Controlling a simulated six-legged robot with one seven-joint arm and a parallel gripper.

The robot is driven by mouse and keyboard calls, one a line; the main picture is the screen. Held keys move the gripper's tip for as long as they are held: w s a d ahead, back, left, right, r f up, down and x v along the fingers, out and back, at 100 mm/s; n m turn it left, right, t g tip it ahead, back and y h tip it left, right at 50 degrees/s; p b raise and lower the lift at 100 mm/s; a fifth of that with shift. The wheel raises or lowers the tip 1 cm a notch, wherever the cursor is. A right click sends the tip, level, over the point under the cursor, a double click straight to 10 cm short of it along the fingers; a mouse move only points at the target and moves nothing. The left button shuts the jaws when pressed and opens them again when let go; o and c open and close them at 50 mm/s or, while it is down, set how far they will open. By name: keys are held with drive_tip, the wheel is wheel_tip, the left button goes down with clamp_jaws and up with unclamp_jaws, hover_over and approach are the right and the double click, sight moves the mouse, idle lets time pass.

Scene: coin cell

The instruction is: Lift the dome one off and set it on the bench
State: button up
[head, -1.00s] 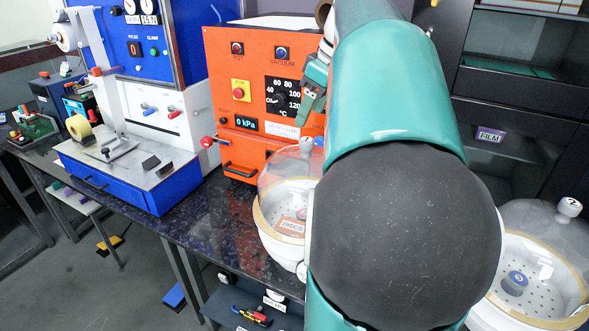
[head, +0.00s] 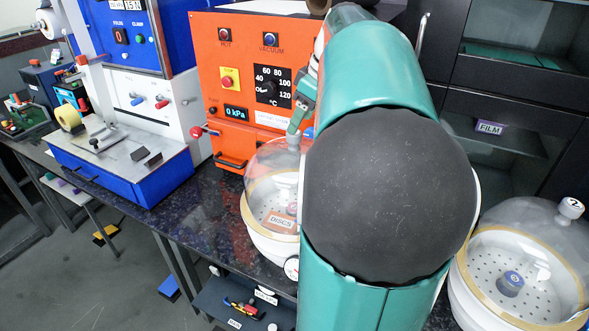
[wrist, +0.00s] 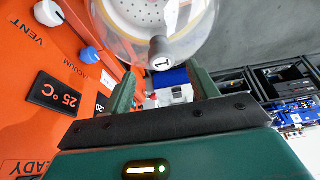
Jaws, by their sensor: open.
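Dome one (head: 268,165) is a clear dome on a white round base (head: 262,236), left of my arm in the head view. A "DISCS" label and perforated plate show through it, and my arm hides its right side. In the wrist view the dome (wrist: 188,28) fills the top, its grey knob (wrist: 161,52) marked 1 pointing toward my gripper (wrist: 163,78). My gripper is open and empty, one finger on each side of the knob's line, with the knob apparently just beyond the fingertips. In the head view the gripper (head: 298,122) is just above the knob. The bench (head: 200,215) is dark speckled stone.
A second clear dome (head: 535,225), knob marked 2, stands right of my arm. An orange vacuum oven (head: 240,75) stands close behind dome one. A blue and white machine (head: 130,165) is at left. Bare bench lies left of dome one.

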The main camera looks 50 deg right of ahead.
drive_tip(key=shift+w+a+f, duration=0.2)
drive_tip(key=shift+f, duration=0.45)
drive_tip(key=x, duration=0.4)
drive_tip(key=shift+f, duration=0.1)
clamp_jaws()
